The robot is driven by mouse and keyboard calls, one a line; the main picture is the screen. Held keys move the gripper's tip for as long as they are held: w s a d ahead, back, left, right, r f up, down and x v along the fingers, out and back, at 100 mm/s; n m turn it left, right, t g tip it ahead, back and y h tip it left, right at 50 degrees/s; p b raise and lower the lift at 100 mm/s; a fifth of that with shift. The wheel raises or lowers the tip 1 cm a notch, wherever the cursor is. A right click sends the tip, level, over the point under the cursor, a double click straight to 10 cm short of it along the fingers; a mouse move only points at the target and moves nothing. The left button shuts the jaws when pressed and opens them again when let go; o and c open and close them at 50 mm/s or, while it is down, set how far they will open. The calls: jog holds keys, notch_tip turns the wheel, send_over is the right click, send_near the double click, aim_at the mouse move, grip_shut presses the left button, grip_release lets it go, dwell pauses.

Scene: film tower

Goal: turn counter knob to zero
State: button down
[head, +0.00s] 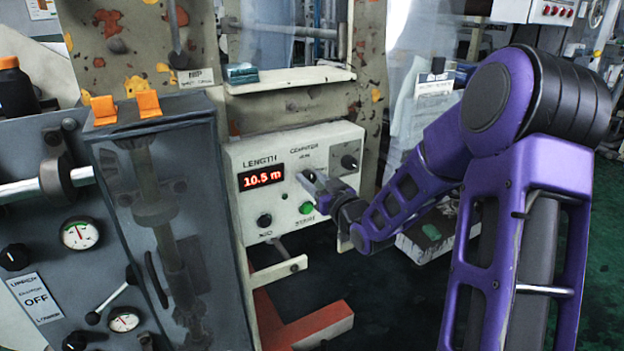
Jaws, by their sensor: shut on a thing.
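The white counter box (245,160) stands in the middle of the head view, with a red display (261,177) under the word LENGTH that reads 10.5 m. My gripper (308,178) reaches in from the right, with its fingertips at the box's front face, just below a small label right of the display. It is shut on the counter knob there. The knob is mostly hidden by the fingers, so I cannot tell where it points.
On the same box are a dark dial (349,162) at upper right, a black knob (264,220) at lower left and a green button (306,208) close under my gripper. A grey machine cabinet (165,215) stands close on the left. A shelf (290,78) juts out above.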

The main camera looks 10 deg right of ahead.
jog(key=shift+m, duration=0.3)
jog(key=m+p, duration=0.1)
jog(key=m, duration=0.2)
jog(key=shift+r+m, duration=0.1)
jog(key=shift+m, duration=0.3)
jog(key=m+p, duration=0.2)
jog(key=m, duration=0.2)
jog(key=shift+d+m, duration=0.1)
jog(key=shift+m, duration=0.2)
jog(key=m+p, duration=0.2)
jog(key=m, duration=0.2)
jog(key=shift+p, duration=0.3)
jog(key=m+p, duration=0.2)
jog(key=m, duration=0.2)
jog(key=shift+m, duration=0.3)
jog(key=shift+f, duration=0.2)
jog(key=shift+c, duration=2.3)
grip_release()
jog(key=shift+w, duration=0.1)
